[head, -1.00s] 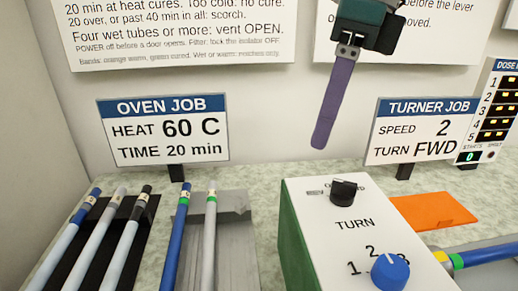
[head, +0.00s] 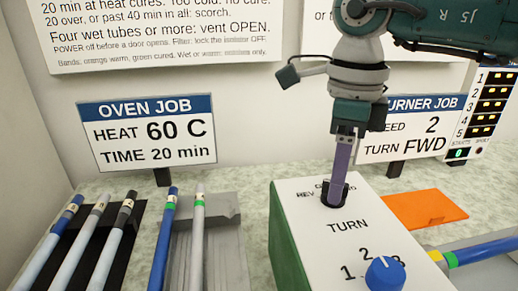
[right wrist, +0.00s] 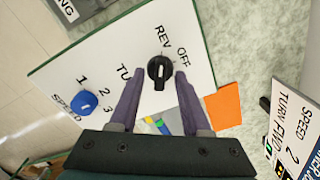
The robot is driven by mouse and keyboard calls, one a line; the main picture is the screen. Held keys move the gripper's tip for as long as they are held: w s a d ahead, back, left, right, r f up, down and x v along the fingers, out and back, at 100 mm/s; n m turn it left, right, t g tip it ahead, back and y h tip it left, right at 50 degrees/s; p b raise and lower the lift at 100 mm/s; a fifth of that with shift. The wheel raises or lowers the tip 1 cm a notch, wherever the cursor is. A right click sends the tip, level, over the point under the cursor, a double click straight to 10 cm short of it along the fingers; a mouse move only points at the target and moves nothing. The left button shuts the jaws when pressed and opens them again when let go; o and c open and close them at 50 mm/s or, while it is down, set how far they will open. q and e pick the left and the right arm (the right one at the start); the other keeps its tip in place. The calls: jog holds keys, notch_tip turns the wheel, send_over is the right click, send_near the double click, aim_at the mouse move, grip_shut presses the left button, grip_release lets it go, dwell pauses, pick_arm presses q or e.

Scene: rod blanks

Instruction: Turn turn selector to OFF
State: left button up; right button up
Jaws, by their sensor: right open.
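The turn selector is a black knob on the white top of the control box. In the head view the knob (head: 334,196) is mostly hidden behind my right gripper (head: 337,192). In the right wrist view the knob (right wrist: 160,71) shows between the tips of my right gripper's purple fingers (right wrist: 159,78), which are apart, one on each side. I cannot tell whether they touch it. The REV and OFF labels show beside it; the knob's setting is not clear. My left gripper is not in view.
The blue speed knob (head: 385,273) is on the same box (head: 315,215). An orange plate (head: 425,208) lies to its right. The TURNER JOB sign (head: 415,130) stands behind, partly covered by my arm. Several tubes lie in racks at the left.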

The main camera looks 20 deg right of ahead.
jog(key=shift+c, duration=0.2)
grip_shut()
dwell(0.4)
